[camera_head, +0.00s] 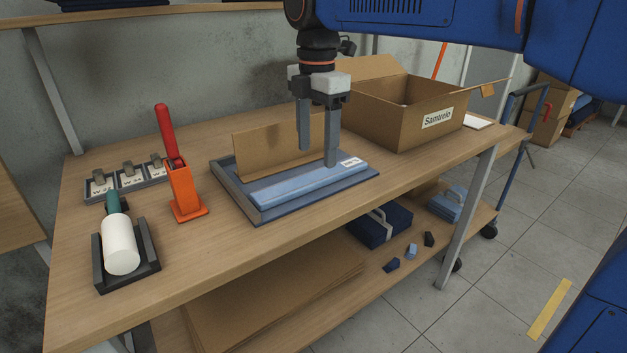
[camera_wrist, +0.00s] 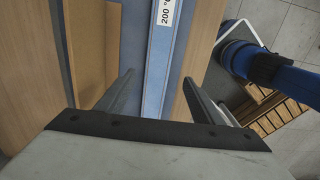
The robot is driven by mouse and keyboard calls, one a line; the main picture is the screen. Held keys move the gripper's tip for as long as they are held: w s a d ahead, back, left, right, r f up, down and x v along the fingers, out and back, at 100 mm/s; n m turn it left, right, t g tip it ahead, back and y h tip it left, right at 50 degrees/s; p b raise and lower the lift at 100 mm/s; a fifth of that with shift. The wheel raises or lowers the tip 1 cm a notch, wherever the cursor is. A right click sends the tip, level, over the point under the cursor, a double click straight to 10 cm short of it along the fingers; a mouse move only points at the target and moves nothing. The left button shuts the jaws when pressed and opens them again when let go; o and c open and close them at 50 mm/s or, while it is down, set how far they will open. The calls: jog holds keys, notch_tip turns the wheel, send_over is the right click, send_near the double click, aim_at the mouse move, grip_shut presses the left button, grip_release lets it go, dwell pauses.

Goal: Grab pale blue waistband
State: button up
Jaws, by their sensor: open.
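The pale blue waistband (camera_head: 300,187) is a long, narrow folded strip lying along the front of a blue-grey tray (camera_head: 230,192) on the workbench. A small white label sits at its right end. My gripper (camera_head: 318,157) points down over the waistband's right half, its fingers apart and nothing held. In the wrist view the waistband (camera_wrist: 163,60) runs between the two open fingers of my gripper (camera_wrist: 158,78), with a label reading "200" at the top. I cannot tell exactly how high the fingertips are above it.
A brown cardboard panel (camera_head: 258,150) stands upright behind the waistband. An open carton (camera_head: 400,122) labelled "Samtrelo" is at the right. An orange stand with a red handle (camera_head: 184,190), a white roller in a dark holder (camera_head: 121,248) and small labelled trays (camera_head: 128,178) are at the left.

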aim_at(316, 175)
jog(key=shift+w+f, duration=0.15)
jog(key=shift+f, duration=1.35)
jog(key=shift+w+f, duration=0.15)
jog(key=shift+f, duration=1.35)
jog(key=shift+c, duration=0.6)
jog(key=c, duration=1.1)
